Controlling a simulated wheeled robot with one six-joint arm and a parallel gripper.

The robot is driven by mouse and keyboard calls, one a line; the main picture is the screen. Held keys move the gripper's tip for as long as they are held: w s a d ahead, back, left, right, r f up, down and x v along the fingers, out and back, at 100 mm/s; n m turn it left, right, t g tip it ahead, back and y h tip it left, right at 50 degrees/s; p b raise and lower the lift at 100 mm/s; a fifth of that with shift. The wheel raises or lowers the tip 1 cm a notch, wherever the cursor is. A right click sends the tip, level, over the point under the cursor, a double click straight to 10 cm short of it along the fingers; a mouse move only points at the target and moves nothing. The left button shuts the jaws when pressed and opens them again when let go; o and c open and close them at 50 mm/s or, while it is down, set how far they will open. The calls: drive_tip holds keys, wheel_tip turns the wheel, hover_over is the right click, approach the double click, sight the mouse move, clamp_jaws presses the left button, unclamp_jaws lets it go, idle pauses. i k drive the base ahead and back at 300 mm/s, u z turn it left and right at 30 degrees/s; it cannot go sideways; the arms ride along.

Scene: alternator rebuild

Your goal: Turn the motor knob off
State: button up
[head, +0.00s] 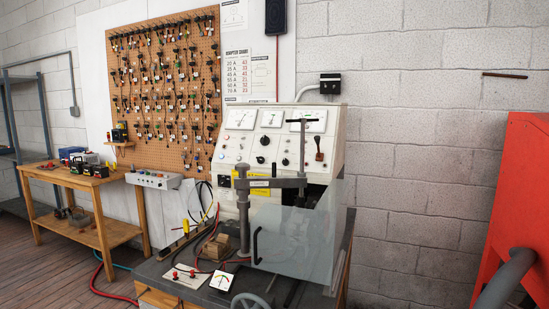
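A light grey test bench console (335,150) stands against the wall in the middle of the head view. Its sloped front panel carries three meters along the top and several black knobs below. One larger black knob (264,140) sits near the middle of the panel, with a smaller knob (285,161) lower to its right. A dark lever-type handle (319,155) is at the panel's right side. The labels are too small to read, so I cannot tell which is the motor knob or its setting. My gripper is not in view.
A clamp post (243,215) with a crossbar and a clear shield (295,245) stand before the console on a dark bench. A wooden table (85,180) is at left, below a pegboard (165,90). A red cabinet (525,190) is at right. Hoses lie on the floor at left.

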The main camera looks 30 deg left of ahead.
sight(260, 160)
drive_tip(key=k, duration=0.6)
drive_tip(key=u, duration=1)
drive_tip(key=i, duration=0.3)
